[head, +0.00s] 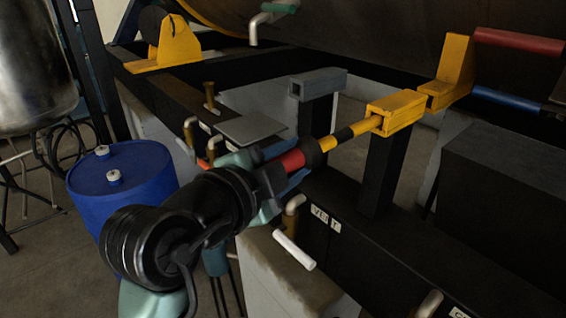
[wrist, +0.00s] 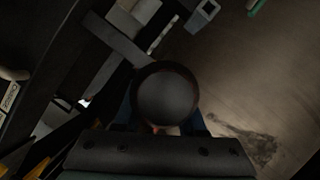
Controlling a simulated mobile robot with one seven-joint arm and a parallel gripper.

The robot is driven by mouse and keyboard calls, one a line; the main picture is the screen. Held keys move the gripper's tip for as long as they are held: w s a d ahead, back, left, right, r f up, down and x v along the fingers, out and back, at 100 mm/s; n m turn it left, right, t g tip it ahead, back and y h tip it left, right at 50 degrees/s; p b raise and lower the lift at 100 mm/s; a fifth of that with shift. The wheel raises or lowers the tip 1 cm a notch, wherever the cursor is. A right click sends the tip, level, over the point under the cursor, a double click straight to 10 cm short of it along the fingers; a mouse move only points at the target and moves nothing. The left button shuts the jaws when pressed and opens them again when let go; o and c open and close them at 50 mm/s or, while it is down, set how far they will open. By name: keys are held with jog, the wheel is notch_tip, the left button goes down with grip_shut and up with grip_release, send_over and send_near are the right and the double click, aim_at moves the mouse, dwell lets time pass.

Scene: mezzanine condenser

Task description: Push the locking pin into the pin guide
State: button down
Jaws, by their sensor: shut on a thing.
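The locking pin (head: 328,143) has a red grip, a dark collar and a yellow shaft with a black band. My gripper (head: 287,164) is shut on the red grip. The pin points up and right in the head view, and its far end meets the near face of the yellow pin guide (head: 397,112), a square block on a black post. How deep the tip sits inside is hidden. In the wrist view a round dark end, probably of the pin (wrist: 166,97), sits in front of my gripper and hides most of the fingers.
A grey square block (head: 318,85) stands on a post left of the guide. A yellow bracket (head: 453,72) with red and blue bars is just right of it. A white-handled lever (head: 294,250) is below my gripper. A blue drum (head: 124,185) stands at left.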

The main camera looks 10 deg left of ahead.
aim_at(367, 123)
jog(key=shift+w+d+r, duration=0.1)
jog(key=shift+w+d, duration=0.6)
jog(key=shift+w, duration=0.15)
jog(key=shift+w+d+r, duration=0.1)
jog(key=shift+w+d, duration=0.55)
jog(key=shift+w, duration=0.2)
jog(key=shift+w+d, duration=0.1)
jog(key=shift+w+d, duration=0.95)
jog(key=shift+w, duration=0.2)
jog(key=shift+w+d, duration=0.9)
jog(key=shift+w, duration=0.25)
jog(key=shift+w+d+r, duration=0.2)
jog(key=shift+w+d, duration=0.25)
jog(key=shift+w, duration=0.05)
jog(key=shift+w+d, duration=1.35)
jog(key=shift+w, duration=0.25)
jog(key=shift+w+d, duration=0.2)
jog(key=shift+w, duration=0.1)
jog(key=c, duration=0.8)
grip_release()
jog(key=o, duration=0.4)
jog(key=shift+f, duration=0.3)
